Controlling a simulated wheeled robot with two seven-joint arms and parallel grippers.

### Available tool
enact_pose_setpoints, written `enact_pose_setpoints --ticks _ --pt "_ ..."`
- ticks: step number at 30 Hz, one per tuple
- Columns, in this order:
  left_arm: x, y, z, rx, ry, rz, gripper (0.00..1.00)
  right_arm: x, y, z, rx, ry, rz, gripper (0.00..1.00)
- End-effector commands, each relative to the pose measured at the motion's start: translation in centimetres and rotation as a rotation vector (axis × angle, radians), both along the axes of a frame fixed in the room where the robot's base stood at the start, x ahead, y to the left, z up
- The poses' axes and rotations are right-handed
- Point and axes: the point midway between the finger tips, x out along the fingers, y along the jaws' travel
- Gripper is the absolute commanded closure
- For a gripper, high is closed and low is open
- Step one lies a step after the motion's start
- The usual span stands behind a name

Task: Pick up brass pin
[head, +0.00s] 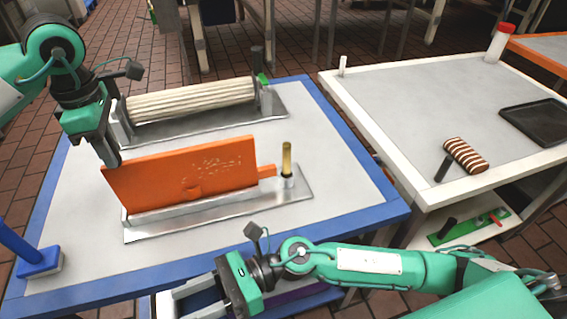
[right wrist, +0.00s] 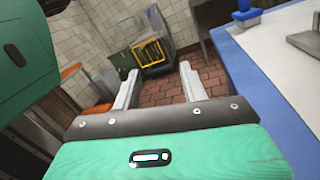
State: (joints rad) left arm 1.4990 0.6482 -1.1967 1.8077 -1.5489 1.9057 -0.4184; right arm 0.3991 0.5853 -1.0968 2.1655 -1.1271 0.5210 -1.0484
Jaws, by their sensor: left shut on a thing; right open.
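The brass pin (head: 287,160) stands upright at the right end of a metal base plate (head: 220,216), in a small round seat. An orange board (head: 180,178) stands on edge along this plate, its right tab close to the pin. My left gripper (head: 112,160) is at the board's upper left corner, shut on the orange board and well to the left of the pin. My right gripper (head: 185,298) is at the front edge of the blue-rimmed table, below the plate. It is open and empty in the right wrist view (right wrist: 162,85).
Behind the board, a ribbed cream roller (head: 190,100) lies in a metal stand. A blue post (head: 38,262) stands at the table's left corner. A white-rimmed table on the right holds a striped roll (head: 466,155) and a black tray (head: 535,122). The blue-rimmed table's right part is clear.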

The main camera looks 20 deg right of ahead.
Motion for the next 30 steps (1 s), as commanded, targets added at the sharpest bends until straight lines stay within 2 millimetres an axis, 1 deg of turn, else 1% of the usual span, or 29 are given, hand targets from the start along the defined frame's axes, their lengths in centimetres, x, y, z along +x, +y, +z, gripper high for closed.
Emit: enact_pose_setpoints --ticks 1,3,5,9,18,21,25,29,30 --pt "0.0 0.0 0.0 0.000 -0.001 0.001 1.00 0.9 -0.4 0.9 -0.013 -0.019 0.033 0.56" --pt "0.0 0.0 0.0 0.000 -0.001 0.001 1.00 1.7 -1.0 2.1 -0.033 -0.037 0.082 0.56" --pt "0.0 0.0 0.0 0.000 -0.001 0.001 1.00 2.5 -1.6 3.2 -0.051 -0.050 0.123 0.56" --pt "0.0 0.0 0.0 0.000 -0.001 0.000 1.00 3.9 -3.1 6.0 -0.098 -0.088 0.218 0.56" --pt "0.0 0.0 0.0 -0.001 -0.001 0.000 1.00 5.9 -6.9 12.4 -0.234 -0.176 0.403 0.56" --pt "0.0 0.0 0.0 -0.001 -0.001 0.000 1.00 6.5 -8.2 14.1 -0.299 -0.215 0.452 0.56" --pt "0.0 0.0 0.0 -0.001 -0.001 0.000 1.00 7.6 -9.8 15.5 -0.412 -0.275 0.498 0.56" --pt "0.0 0.0 0.0 -0.001 -0.001 0.000 1.00 9.3 -11.3 15.8 -0.563 -0.345 0.516 0.56" --pt "0.0 0.0 0.0 -0.001 -0.001 0.000 1.00 10.1 -11.8 15.7 -0.617 -0.368 0.516 0.56"
